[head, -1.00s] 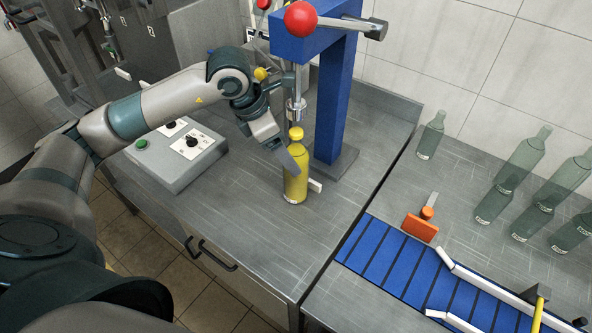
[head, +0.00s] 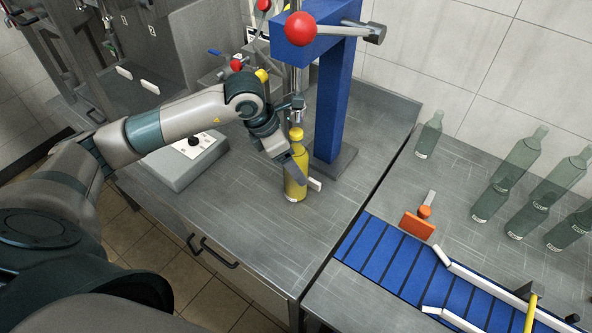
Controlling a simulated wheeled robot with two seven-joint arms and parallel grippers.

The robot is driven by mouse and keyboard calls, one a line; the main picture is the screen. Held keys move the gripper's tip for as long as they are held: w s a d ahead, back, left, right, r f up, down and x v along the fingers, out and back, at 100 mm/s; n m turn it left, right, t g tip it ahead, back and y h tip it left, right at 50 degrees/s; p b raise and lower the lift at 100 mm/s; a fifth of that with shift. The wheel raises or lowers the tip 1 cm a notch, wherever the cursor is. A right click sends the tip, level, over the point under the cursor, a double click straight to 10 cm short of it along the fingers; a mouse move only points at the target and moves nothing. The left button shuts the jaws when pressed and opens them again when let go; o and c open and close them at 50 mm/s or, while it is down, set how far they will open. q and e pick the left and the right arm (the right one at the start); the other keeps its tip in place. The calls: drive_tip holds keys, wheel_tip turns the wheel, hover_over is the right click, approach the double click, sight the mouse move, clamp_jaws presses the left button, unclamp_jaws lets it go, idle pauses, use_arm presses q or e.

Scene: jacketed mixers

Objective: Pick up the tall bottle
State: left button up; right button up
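A yellow bottle (head: 295,182) with a yellow cap stands upright on the steel counter, beside the foot of the blue press. My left gripper (head: 301,174) is at the bottle, with one finger in front of its side and a pale fingertip showing past its right side. The fingers are apart around the bottle; whether they touch it I cannot tell. Several green glass bottles (head: 512,166) stand on the right-hand counter, away from the gripper. My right gripper is not in view.
The blue press (head: 335,105) with a red ball knob (head: 300,28) rises close behind the yellow bottle. A grey control box (head: 185,160) is to the left. A blue conveyor (head: 395,262) and an orange paddle (head: 417,225) are to the right.

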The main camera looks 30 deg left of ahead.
use_arm(q)
drive_tip(key=c, duration=1.8)
drive_tip(key=shift+r, duration=0.1)
clamp_jaws()
drive_tip(key=shift+w+r, duration=0.1)
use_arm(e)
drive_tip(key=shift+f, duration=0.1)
